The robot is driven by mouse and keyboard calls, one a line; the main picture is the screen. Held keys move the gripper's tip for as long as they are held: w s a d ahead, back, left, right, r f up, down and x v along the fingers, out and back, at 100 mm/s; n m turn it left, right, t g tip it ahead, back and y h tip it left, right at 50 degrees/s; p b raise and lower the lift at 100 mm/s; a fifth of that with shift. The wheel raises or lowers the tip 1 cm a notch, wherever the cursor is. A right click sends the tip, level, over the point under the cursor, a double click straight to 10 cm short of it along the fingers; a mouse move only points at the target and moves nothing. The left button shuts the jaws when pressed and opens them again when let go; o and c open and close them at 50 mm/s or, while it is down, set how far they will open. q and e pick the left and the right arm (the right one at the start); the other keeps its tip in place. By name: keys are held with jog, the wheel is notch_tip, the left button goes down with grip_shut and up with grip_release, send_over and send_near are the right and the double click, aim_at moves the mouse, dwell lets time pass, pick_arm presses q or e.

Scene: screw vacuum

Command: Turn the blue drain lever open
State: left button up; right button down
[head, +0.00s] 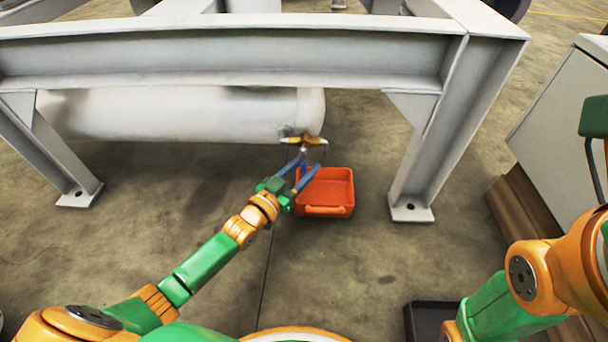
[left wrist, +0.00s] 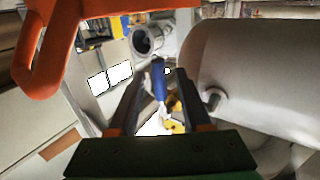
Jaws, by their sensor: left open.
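The blue drain lever (head: 303,171) hangs below the brass-yellow valve (head: 303,140) at the underside of the grey tank (head: 190,114). My left gripper (head: 309,161) is open, with one finger on each side of the lever in the head view. In the left wrist view the blue lever (left wrist: 158,80) shows between the two fingers, with the yellow valve (left wrist: 174,106) behind it. I cannot tell whether either finger touches the lever. My right arm shows at the lower right, but its gripper cannot be made out.
An orange tray (head: 328,211) sits on the floor below the valve, close to my left gripper. A grey steel frame (head: 230,58) spans above the tank, with a leg (head: 411,188) to the right. A pale cabinet (head: 560,125) stands at right. Floor left of my arm is clear.

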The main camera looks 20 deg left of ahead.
pick_arm(q)
jog(key=shift+w+r, duration=0.1)
jog(key=shift+w, duration=0.05)
grip_shut()
jog(key=shift+d, duration=0.1)
dwell(1.2)
